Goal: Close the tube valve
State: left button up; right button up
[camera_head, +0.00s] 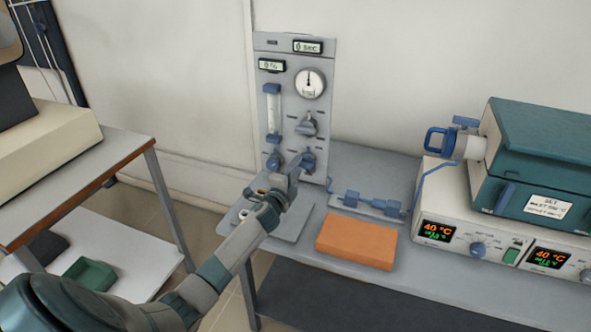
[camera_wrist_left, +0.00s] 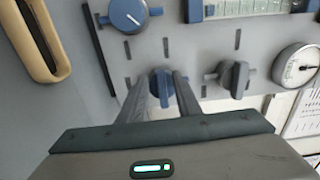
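A grey control panel (camera_head: 327,75) stands upright at the back of the bench. A blue valve knob (camera_head: 308,158) is at its lower right, below a grey knob (camera_head: 308,125). My left gripper (camera_head: 296,170) is at this blue knob. In the left wrist view, the two fingers of my left gripper (camera_wrist_left: 163,88) reach either side of the blue knob (camera_wrist_left: 161,79). They stand apart, with its narrow handle between them; firm contact is not visible. A second blue knob (camera_head: 273,162) sits at the panel's lower left. My right gripper is not in view.
The panel carries a round gauge (camera_head: 310,83) and a flow tube (camera_head: 273,110). An orange block (camera_head: 357,241) and a blue tube fitting (camera_head: 368,204) lie on the bench. A teal furnace (camera_head: 545,140) stands at right. A side table (camera_head: 100,170) is at left.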

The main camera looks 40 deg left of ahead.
pick_arm(q)
jog(key=shift+s, duration=0.1)
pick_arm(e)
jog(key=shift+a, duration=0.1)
